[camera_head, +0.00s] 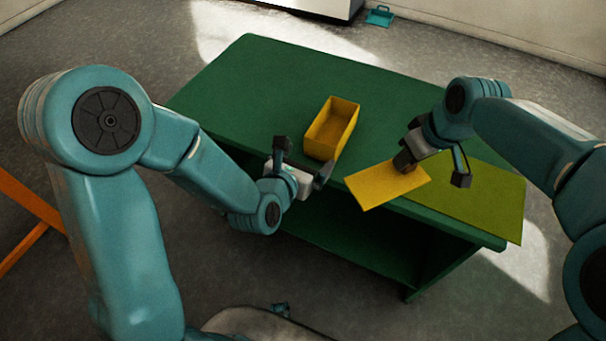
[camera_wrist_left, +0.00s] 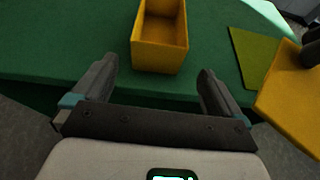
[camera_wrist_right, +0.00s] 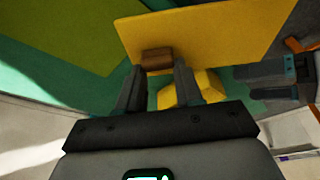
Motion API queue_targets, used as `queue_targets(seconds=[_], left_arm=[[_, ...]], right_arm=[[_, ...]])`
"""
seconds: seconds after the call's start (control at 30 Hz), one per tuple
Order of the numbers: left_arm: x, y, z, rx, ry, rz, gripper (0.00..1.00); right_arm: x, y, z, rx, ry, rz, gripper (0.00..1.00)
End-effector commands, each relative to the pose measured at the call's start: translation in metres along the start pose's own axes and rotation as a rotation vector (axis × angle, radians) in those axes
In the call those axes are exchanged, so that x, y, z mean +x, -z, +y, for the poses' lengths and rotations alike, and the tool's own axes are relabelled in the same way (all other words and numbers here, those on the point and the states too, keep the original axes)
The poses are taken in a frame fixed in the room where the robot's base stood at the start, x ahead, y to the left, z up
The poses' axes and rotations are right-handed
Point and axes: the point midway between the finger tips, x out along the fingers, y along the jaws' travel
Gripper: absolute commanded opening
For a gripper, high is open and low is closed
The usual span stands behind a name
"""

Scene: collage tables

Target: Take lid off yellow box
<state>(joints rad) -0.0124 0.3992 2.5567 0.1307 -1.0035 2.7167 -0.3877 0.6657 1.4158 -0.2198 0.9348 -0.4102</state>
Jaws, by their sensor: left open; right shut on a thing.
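The open yellow box (camera_head: 322,149) stands on the green table, and its empty inside shows from above. The flat yellow lid (camera_head: 385,189) is off the box, tilted in the air over the table's front edge, right of the box. My right gripper (camera_head: 404,163) is shut on the lid's brown handle (camera_wrist_right: 157,58), and its fingers hide part of the handle. My left gripper (camera_head: 306,177) is open and empty at the table's front edge, just in front of the box. In the left wrist view the box (camera_wrist_left: 160,55) lies beyond the spread fingers, apart from them.
An olive-green square mat (camera_head: 480,195) lies on the right end of the green table (camera_head: 255,95), partly behind the lid and right gripper. The table's left and back are clear. An orange frame (camera_head: 30,240) stands at the far left. A small teal object (camera_head: 380,16) lies on the floor behind.

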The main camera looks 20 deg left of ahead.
Motion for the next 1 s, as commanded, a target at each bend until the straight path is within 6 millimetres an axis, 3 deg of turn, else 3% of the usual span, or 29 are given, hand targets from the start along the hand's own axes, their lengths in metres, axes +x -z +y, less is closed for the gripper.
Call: queue_targets(seconds=[0.17, 0.37, 0.57, 0.8, 1.0], left_arm=[[0.005, 0.035, -0.008, 0.254, 0.05, 0.103, 1.0], [0.006, 0.103, -0.024, 0.78, 0.234, 0.261, 1.0], [-0.006, 0.17, -0.041, 1.288, 0.522, 0.326, 1.0], [-0.038, 0.247, -0.062, 1.858, 0.996, 0.202, 1.0], [-0.069, 0.29, -0.075, 2.16, 1.335, -0.05, 1.0]], right_arm=[[0.0, 0.0, 0.0, 0.0, 0.0, 0.0, 0.0], [0.0, 0.0, 0.0, 0.0, 0.0, 0.0, 0.0], [0.0, 0.0, 0.0, 0.0, 0.0, 0.0, 0.0], [0.0, 0.0, 0.0, 0.0, 0.0, 0.0, 0.0], [0.0, 0.0, 0.0, 0.0, 0.0, 0.0, 0.0]])
